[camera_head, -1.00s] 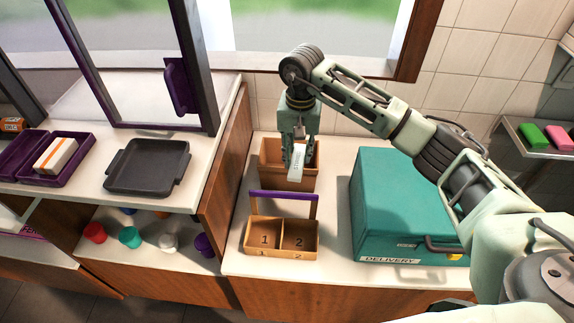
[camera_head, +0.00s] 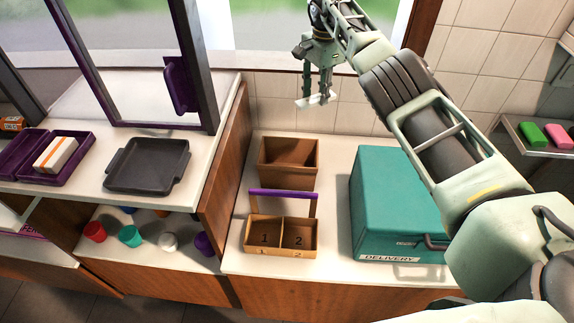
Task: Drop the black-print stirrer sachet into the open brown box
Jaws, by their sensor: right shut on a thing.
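My right gripper (camera_head: 318,97) hangs high above the back of the counter, up and to the right of the open brown box. It is shut on a small white sachet (camera_head: 313,101), which lies nearly level between the fingertips; its print is too small to read here. The open brown box (camera_head: 285,181) stands on the counter against the tiled wall, and the part of its inside that shows looks empty. My left gripper is not in view.
A two-compartment caddy (camera_head: 268,253) with a purple handle stands just in front of the box. A teal delivery case (camera_head: 398,215) stands to the right. A dark tray (camera_head: 147,166) and a purple box (camera_head: 77,175) sit on the left counter.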

